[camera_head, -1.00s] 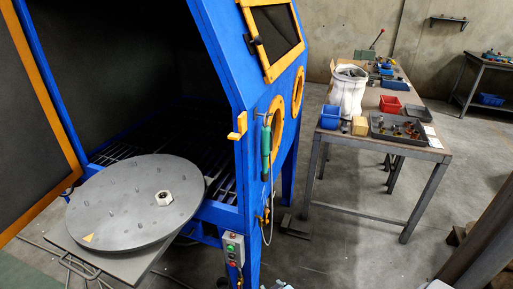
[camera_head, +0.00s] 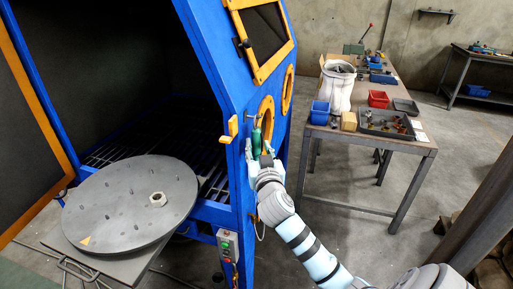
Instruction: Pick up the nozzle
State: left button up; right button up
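The nozzle (camera_head: 256,141) is a slim green piece hanging upright on the front of the blue blasting cabinet, beside the round orange-rimmed glove port. My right gripper (camera_head: 259,151) is at the nozzle, with its pale fingers on either side of the nozzle's lower part. The view is too small to tell whether the fingers touch it or have closed. The lower end of the nozzle is hidden behind the gripper. My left gripper is not in view.
The blue cabinet (camera_head: 208,68) stands open at left, its round grey turntable (camera_head: 115,208) pulled out in front. The floor between is clear.

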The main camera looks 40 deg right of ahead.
jog(key=shift+x, duration=0.8)
jog(key=shift+w+d+f, duration=0.1)
jog(key=shift+w+d, duration=0.05)
jog(key=shift+w, duration=0.2)
jog(key=shift+s, duration=0.1)
grip_shut()
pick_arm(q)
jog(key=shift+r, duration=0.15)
